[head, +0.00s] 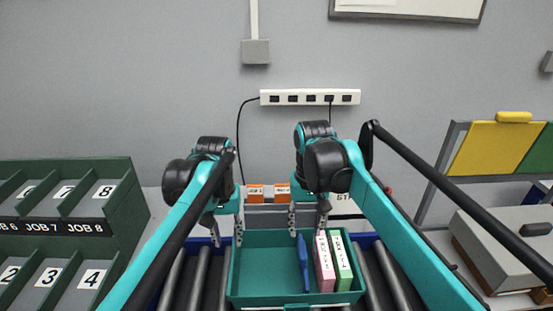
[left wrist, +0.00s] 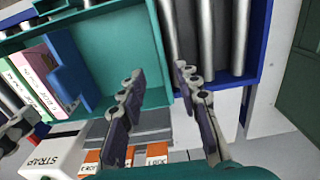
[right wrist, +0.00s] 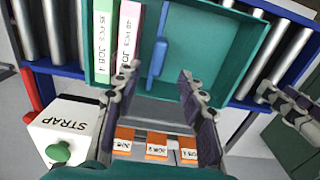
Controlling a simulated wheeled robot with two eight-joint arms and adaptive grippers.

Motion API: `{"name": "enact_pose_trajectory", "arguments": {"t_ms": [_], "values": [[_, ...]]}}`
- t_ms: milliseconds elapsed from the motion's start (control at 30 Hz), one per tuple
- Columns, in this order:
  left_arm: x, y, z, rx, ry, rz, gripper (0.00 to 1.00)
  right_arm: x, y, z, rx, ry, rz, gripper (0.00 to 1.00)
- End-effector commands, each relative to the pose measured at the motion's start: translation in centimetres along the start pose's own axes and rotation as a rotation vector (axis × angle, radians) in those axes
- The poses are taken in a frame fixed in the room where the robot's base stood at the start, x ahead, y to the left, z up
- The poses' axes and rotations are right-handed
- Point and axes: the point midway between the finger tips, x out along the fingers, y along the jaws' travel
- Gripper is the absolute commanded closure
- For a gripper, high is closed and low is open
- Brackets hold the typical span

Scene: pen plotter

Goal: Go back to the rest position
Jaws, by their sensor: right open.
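My left gripper (head: 227,238) is open and empty. In the head view it hangs at the back left corner of a teal tray. Its spread fingers also show in the left wrist view (left wrist: 157,70), with nothing between them. My right gripper (head: 308,230) is open and empty above the tray's back edge, behind the upright items. Its fingers show apart in the right wrist view (right wrist: 160,72). The teal tray (head: 262,236) holds a blue divider-like piece (head: 303,263), a pink box (head: 324,265) and a green box (head: 341,262).
The tray sits on a roller conveyor (head: 198,275) with blue rails. A dark green numbered rack (head: 125,190) stands at the left. A grey machine (head: 500,245) stands at the right. Orange labelled blocks (right wrist: 156,147) and a white STRAP box (right wrist: 72,128) are behind the tray.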

Motion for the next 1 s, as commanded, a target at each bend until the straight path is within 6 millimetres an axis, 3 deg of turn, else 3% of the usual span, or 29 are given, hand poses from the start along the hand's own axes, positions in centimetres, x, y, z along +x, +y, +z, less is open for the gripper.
{"name": "enact_pose_trajectory", "arguments": {"t_ms": [167,267,500,633,800,1000], "values": [[0.1,-1.3,2.0,-0.005,0.066,0.009,0.67,0.5,1.3,1.9,0.003,0.065,-0.01,0.59],[0.6,-2.6,4.4,-0.006,0.151,0.017,0.67,1.4,2.7,4.2,0.001,0.151,-0.02,0.59],[3.9,-5.8,10.7,-0.01,0.393,0.02,0.67,5.9,6.0,10.5,-0.003,0.393,-0.026,0.59],[6.2,-6.9,13.4,-0.011,0.504,0.011,0.67,8.7,7.2,13.1,-0.006,0.504,-0.018,0.59],[8.3,-7.6,15.2,-0.012,0.594,0.0,0.67,11.2,8.0,15.1,-0.009,0.594,-0.007,0.59],[8.8,-7.8,15.7,-0.011,0.621,-0.004,0.67,11.9,8.2,15.5,-0.01,0.621,-0.002,0.59]]}}
